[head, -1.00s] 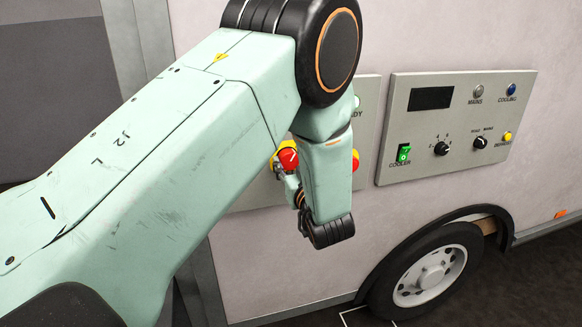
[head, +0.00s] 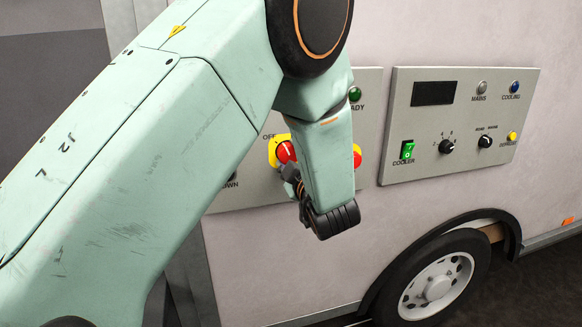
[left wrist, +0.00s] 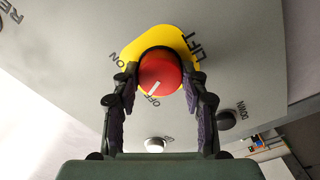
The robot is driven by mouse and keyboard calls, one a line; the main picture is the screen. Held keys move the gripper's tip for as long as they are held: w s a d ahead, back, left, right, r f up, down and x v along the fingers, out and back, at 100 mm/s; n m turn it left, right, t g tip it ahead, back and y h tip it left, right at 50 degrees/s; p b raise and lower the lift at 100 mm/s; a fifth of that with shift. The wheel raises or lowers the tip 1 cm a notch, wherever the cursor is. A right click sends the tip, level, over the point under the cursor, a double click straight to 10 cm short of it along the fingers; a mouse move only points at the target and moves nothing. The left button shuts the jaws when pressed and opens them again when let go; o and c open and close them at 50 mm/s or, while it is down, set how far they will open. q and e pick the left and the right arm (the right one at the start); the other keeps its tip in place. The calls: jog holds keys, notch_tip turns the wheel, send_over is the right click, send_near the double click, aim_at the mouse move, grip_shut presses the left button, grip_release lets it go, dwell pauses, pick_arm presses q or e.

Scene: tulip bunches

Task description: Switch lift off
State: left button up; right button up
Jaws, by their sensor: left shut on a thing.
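The lift switch is a red round knob (left wrist: 160,80) with a white mark, on a yellow plate (left wrist: 136,50) lettered LIFT, ON and OFF. In the left wrist view the mark points toward OFF. The knob also shows in the head view (head: 286,152), its mark tilted up and left toward the OFF label. My left gripper (left wrist: 159,76) is shut on the knob, a dark finger on each side. In the head view my left gripper (head: 291,174) is partly hidden by my wrist. My right gripper is not in view.
A second red control (head: 357,156) is partly hidden behind my wrist. A green READY lamp (head: 355,94) sits above it. The cooler panel (head: 460,124) with a green switch (head: 407,149) is to the right. A wheel (head: 438,282) is below. A dark button (left wrist: 226,119) lies beside DOWN.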

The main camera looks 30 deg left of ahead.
pick_arm(q)
jog(key=shift+n+b, duration=1.8)
jog(key=shift+n, duration=0.3)
jog(key=o, duration=1.1)
jog(key=shift+o, duration=0.2)
